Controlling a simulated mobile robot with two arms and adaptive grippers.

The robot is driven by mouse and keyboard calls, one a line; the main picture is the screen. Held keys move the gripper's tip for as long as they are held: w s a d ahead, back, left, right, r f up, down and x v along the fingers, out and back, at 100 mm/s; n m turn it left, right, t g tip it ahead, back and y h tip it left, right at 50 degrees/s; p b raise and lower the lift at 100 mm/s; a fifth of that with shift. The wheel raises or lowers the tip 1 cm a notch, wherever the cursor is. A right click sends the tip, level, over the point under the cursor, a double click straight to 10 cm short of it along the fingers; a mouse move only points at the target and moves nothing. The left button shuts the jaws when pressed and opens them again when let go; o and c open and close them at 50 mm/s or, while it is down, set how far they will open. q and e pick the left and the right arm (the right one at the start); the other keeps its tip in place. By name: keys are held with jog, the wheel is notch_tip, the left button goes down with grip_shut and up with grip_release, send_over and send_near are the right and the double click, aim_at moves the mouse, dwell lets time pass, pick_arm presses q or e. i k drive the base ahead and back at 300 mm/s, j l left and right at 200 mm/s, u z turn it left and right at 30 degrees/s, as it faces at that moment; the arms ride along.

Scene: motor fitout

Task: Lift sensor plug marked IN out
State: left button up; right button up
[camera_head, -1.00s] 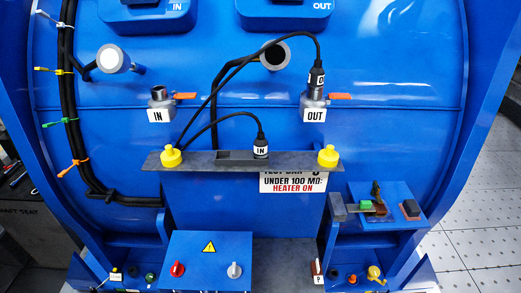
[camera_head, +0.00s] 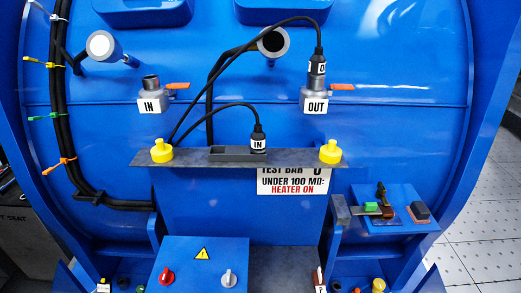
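The black sensor plug with a white IN label (camera_head: 258,141) stands upright in the dark slotted block (camera_head: 228,155) on the grey shelf bar. A black cable arches from its top down to the left behind the bar. A second black plug (camera_head: 317,65), with a partly turned label, sits on the OUT fitting (camera_head: 314,98). The IN fitting (camera_head: 151,92) at the left has an open top with no plug on it. Neither of my grippers is in view.
Yellow caps (camera_head: 161,150) and (camera_head: 330,151) stand at both ends of the grey shelf bar (camera_head: 190,160). Orange valve handles (camera_head: 342,87) stick out beside the fittings. A blue control box (camera_head: 203,266) and a small blue side table (camera_head: 400,222) stand lower down.

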aim_at(258, 145)
jog(key=i+l+u, duration=0.1)
jog(key=l, duration=0.25)
jog(key=i+l+u, duration=0.1)
jog(key=i+l, duration=0.15)
jog(key=i+l+u, duration=0.15)
jog(key=l, duration=0.35)
jog(key=i+l+u, duration=0.1)
jog(key=l, duration=0.3)
